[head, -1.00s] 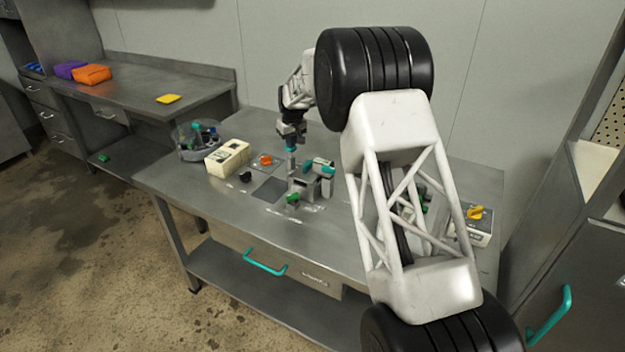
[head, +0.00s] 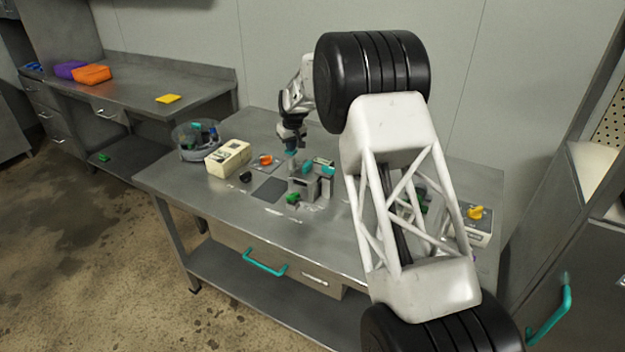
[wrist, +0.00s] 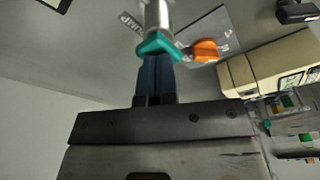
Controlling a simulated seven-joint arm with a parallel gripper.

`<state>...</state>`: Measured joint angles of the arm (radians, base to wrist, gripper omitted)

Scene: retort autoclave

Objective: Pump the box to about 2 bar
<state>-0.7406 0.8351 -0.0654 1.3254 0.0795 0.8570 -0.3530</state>
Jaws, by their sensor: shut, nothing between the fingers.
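My gripper (head: 291,143) points down over the steel bench, its shut fingers empty. Directly below the fingertips is a teal handle (head: 291,154) on a metal post. In the wrist view my fingers (wrist: 155,72) meet the edge of the teal handle (wrist: 157,45), and a metal cylinder (wrist: 158,14) shows beyond it. I cannot tell whether they touch. A grey metal block (head: 305,187) with teal parts stands just right of the post, a green knob (head: 292,198) at its front. A cream instrument box (head: 228,158) stands to the left; its reading is too small to make out.
A round bin (head: 198,152) of tools stands at the left. A device with a yellow knob (head: 475,212) stands at the right. My own arm hides part of the bench.

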